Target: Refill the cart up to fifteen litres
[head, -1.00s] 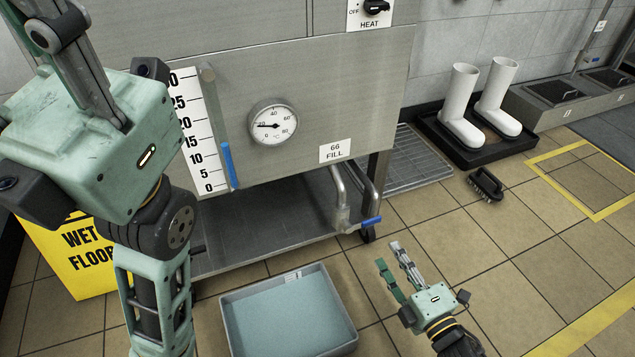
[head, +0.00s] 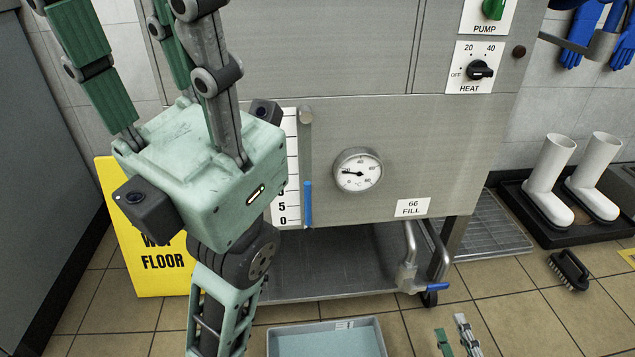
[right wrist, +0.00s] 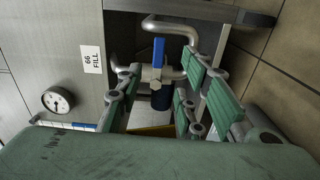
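The cart's tank (head: 330,125) has a sight tube with a blue column (head: 308,205) at its bottom. The low scale marks beside it show; my left gripper (head: 140,15) hides the numbers next to its top. The "66 FILL" label (head: 413,207) is above a pipe valve with a blue handle (head: 432,287), which sticks out sideways to the right. In the right wrist view the blue handle (right wrist: 158,55) shows between the spread fingers, apart from them. My right gripper (head: 455,330) is open and empty. My left gripper's fingers are spread, tips cut off above.
A grey tray (head: 377,345) lies on the floor in front. A yellow wet-floor sign (head: 160,280) stands at left. White boots (head: 550,180) and a black brush (head: 568,270) are at right. HEAT (head: 480,70) and PUMP (head: 494,8) knobs are above.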

